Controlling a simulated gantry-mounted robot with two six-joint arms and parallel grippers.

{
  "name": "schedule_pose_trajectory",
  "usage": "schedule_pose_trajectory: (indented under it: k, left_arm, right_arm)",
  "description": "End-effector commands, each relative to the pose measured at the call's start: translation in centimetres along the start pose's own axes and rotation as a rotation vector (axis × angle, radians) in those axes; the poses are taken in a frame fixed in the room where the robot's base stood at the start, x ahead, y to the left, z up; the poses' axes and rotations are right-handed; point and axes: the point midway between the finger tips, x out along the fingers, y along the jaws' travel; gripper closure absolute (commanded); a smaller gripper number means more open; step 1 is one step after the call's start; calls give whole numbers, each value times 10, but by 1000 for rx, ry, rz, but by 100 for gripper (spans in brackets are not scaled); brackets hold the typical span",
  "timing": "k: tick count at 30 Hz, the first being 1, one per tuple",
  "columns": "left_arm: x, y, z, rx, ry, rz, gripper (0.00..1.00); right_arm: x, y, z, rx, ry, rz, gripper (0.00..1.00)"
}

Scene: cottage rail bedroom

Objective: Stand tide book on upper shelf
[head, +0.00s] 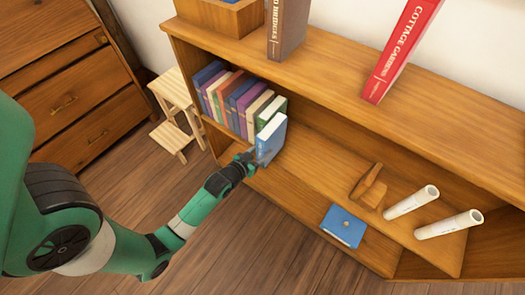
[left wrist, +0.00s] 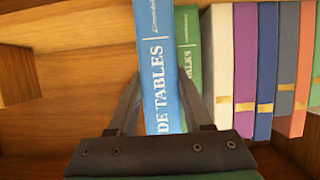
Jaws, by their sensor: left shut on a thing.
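The tide book (head: 270,140) is light blue, and its spine in the left wrist view (left wrist: 160,65) reads "DE TABLES" in the part that shows. It is upright at the near end of a row of books, beside a green book (head: 271,113). My left gripper (head: 249,159) is shut on its spine side, with one finger on each side of it in the left wrist view (left wrist: 160,100). The shelf (head: 300,165) under the bookcase's top board bears the row. I cannot tell whether the book's bottom edge touches this shelf. My right gripper is not in view.
A blue book (head: 343,225) lies flat near the shelf's front edge. A wooden bookend (head: 369,187) and two white rolls (head: 411,202) are to the right. A brown book (head: 287,30) and a leaning red book (head: 402,50) are on the top board (head: 335,60). A step stool (head: 175,105) stands left.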

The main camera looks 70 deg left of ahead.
Motion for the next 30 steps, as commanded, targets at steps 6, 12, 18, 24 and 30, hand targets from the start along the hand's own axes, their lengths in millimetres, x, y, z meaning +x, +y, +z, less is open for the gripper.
schedule_pose_trajectory:
  k: [6, 12, 18, 24, 30]
  left_arm:
    - [0, 0, -3, 0, 8, 0, 45]
    - [0, 0, -2, 0, 4, 0, 15]
    - [0, 0, 2, 0, -5, 0, 15]
    - [-15, 0, -1, 0, -4, 0, 15]
    - [-62, 0, -3, 2, -4, 1, 15]
  right_arm:
    - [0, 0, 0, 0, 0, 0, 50]
    - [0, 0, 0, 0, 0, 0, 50]
    - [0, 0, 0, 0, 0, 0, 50]
    - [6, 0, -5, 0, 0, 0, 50]
    - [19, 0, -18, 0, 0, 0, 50]
